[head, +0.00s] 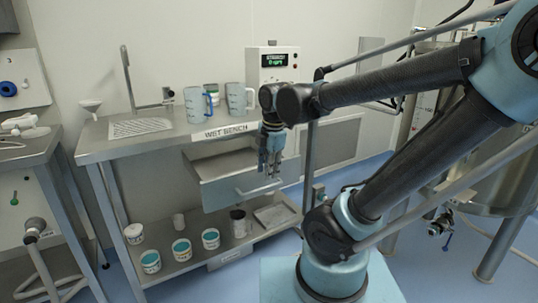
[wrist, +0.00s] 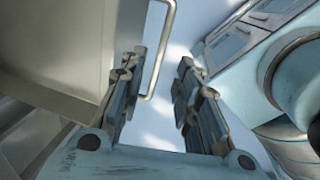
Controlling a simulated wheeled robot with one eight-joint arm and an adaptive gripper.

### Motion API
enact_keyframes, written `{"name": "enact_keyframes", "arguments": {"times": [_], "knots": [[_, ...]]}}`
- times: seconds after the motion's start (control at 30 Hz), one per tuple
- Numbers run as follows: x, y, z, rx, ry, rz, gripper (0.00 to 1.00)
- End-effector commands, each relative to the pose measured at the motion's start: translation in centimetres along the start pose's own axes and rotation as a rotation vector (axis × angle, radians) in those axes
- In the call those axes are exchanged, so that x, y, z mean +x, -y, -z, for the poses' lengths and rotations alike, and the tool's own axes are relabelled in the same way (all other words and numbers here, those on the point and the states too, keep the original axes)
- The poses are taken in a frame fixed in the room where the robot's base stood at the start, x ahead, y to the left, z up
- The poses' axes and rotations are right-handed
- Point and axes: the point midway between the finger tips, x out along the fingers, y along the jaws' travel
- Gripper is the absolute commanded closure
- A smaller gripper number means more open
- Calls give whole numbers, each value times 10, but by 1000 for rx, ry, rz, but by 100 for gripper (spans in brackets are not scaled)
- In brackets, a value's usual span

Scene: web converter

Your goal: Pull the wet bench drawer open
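The wet bench (head: 158,140) stands against the wall, with its name on a label along the front edge. Its grey drawer (head: 235,188) sticks out below the label, and part of its inside shows. A bar handle (head: 258,190) is on the drawer front. My gripper (head: 270,172) hangs fingers down at the right part of the drawer front. In the wrist view my gripper (wrist: 157,72) is open. The pale handle (wrist: 163,50) runs between the two fingers, closer to the left one. Whether a finger touches it, I cannot tell.
Two clear jugs (head: 237,101) and a box with a green display (head: 272,66) stand on the bench top. Several tubs (head: 181,249) stand on the lower shelf (head: 215,258). A steel vessel (head: 490,180) is at the right. Blue floor shows in front of the bench.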

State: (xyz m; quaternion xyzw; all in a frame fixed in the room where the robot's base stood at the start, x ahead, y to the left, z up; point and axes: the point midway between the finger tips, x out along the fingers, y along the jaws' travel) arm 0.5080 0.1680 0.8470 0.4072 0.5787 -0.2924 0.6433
Motion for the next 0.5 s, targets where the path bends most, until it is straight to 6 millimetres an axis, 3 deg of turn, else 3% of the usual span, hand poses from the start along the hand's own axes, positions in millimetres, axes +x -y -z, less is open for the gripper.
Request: {"name": "enact_keyframes", "arguments": {"times": [0.3,0.5], "knots": [[-40,-1,0,0,0,0,70],[-54,-1,0,0,-1,0,70]]}}
